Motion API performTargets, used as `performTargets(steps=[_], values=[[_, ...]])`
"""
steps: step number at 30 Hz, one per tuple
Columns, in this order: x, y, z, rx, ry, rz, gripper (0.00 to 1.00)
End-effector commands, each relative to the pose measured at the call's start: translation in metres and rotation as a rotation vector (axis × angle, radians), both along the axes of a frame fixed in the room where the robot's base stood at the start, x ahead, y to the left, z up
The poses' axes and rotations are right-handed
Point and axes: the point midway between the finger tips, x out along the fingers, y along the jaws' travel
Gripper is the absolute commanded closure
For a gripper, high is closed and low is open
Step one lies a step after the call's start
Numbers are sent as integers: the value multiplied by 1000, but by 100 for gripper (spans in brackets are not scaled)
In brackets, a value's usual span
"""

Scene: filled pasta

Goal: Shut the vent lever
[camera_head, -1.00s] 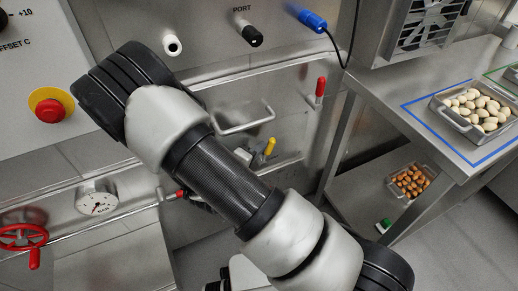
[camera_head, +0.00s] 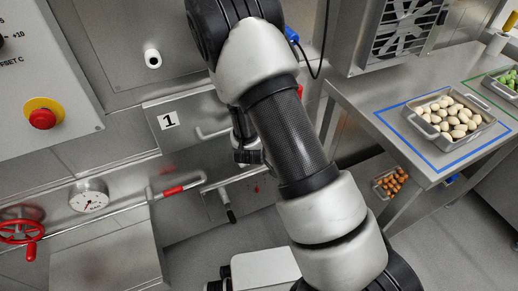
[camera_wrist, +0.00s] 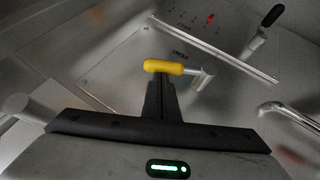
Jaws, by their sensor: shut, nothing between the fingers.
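In the wrist view a lever with a yellow handle (camera_wrist: 163,67) sits on a metal panel, its handle lying roughly crosswise. My gripper (camera_wrist: 160,84) is shut and empty, its fingertips just below the yellow handle in the picture; I cannot tell if they touch. A black-handled lever (camera_wrist: 272,16) is at the upper right. In the head view a black-handled lever (camera_head: 229,212) hangs downward, and my arm hides the yellow handle.
A bar handle (camera_wrist: 215,48) crosses the panel beyond the yellow lever. A counter with a pasta tray (camera_head: 449,118) stands at right.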

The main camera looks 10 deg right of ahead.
Motion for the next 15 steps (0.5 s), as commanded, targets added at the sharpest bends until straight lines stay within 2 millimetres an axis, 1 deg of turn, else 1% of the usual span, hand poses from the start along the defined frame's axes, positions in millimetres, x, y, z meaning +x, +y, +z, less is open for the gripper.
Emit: performTargets(steps=[1, 15], values=[[0, -2, -4, 10, 3, 0, 100], [5, -18, -26, 4, 2, 1, 100]])
